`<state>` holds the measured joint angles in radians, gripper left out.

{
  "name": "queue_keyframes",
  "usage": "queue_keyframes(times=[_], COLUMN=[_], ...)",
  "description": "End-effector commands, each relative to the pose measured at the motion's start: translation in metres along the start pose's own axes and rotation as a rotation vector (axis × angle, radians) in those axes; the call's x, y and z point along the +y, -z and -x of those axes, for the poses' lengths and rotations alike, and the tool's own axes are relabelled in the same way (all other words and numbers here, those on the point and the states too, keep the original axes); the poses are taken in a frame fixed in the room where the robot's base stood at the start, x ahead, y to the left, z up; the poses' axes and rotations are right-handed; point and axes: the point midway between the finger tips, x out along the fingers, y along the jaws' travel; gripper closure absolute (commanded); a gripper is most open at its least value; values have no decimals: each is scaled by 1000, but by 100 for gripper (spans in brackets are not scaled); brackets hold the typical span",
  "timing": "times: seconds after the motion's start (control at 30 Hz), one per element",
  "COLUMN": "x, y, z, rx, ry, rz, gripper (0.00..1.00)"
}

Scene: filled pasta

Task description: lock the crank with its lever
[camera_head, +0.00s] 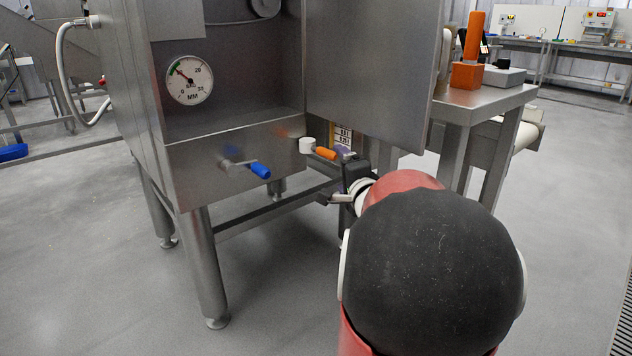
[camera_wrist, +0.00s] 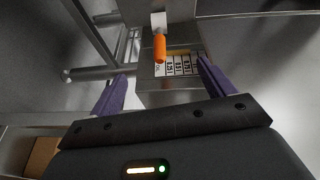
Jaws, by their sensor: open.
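A crank with a blue grip (camera_head: 260,170) sticks out of the front of the steel machine (camera_head: 190,160), below its dial. An orange lever (camera_head: 325,153) on a white hub (camera_head: 306,145) is at the right corner of the machine. In the wrist view the orange lever (camera_wrist: 160,48) hangs below its pale hub (camera_wrist: 158,20), in front of a numbered label plate. My gripper (camera_wrist: 161,70) is open, its purple fingers to either side of the lever's lower end and apart from it. In the head view my gripper (camera_head: 335,196) is below the lever, partly hidden by my arm.
A dial gauge (camera_head: 189,80) is on the machine's front. An open steel door panel (camera_head: 372,70) stands above the lever. A steel table (camera_head: 485,100) with an orange block (camera_head: 467,75) is at the right. The floor in front is clear.

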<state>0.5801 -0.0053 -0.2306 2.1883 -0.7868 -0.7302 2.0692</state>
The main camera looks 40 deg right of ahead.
Motion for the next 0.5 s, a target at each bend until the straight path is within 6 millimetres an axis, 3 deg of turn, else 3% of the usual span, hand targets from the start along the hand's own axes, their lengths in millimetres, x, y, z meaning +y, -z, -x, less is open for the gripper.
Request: queue_keyframes(times=[0.27,0.5], x=[9,9], y=[11,9], z=[-10,-35], rx=[-46,-46], ry=[45,45], rz=[-120,-119], gripper=[18,18])
